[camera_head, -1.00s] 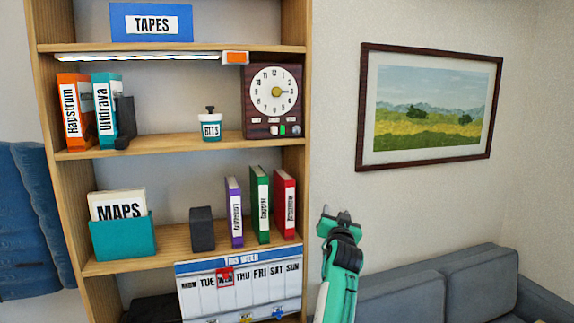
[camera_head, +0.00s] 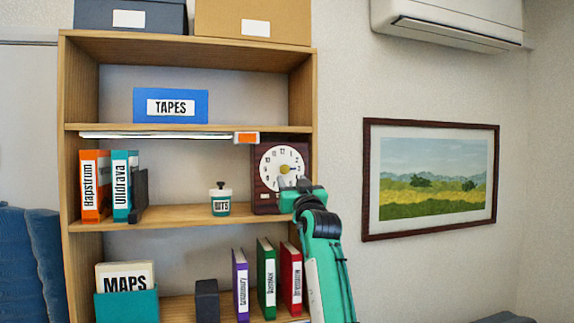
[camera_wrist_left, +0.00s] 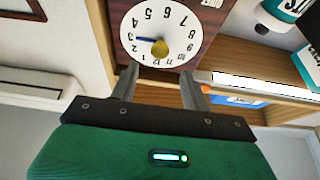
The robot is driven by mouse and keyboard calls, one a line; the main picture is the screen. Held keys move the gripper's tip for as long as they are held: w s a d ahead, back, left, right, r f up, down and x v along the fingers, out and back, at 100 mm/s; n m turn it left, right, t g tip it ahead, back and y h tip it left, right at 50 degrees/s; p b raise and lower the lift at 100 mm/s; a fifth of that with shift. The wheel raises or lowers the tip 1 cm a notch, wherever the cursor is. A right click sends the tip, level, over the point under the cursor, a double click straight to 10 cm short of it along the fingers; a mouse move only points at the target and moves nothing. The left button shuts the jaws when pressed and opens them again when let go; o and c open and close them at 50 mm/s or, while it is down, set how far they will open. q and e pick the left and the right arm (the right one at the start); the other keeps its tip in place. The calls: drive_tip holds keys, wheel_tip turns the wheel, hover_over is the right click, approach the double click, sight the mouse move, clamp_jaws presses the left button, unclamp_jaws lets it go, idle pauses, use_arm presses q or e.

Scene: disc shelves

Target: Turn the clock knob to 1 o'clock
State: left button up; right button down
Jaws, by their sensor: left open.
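My right gripper is out of view.
A light bar (camera_head: 160,135) runs under the shelf above the clock. A white-teal BITS jar (camera_head: 221,200) stands left of it. Colored books (camera_head: 266,280) stand on the shelf below. A framed picture (camera_head: 430,215) hangs on the wall to the right.

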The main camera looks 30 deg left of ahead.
sight(285, 170)
use_arm(q)
drive_tip(key=p+x, duration=0.2)
drive_tip(key=x, duration=0.3)
drive_tip(key=shift+d+r, duration=0.1)
drive_tip(key=shift+d, duration=0.05)
drive_tip(key=shift+x, duration=0.8)
drive_tip(key=c, duration=1)
drive_tip(key=shift+o, duration=0.2)
drive_tip(key=shift+f, duration=0.25)
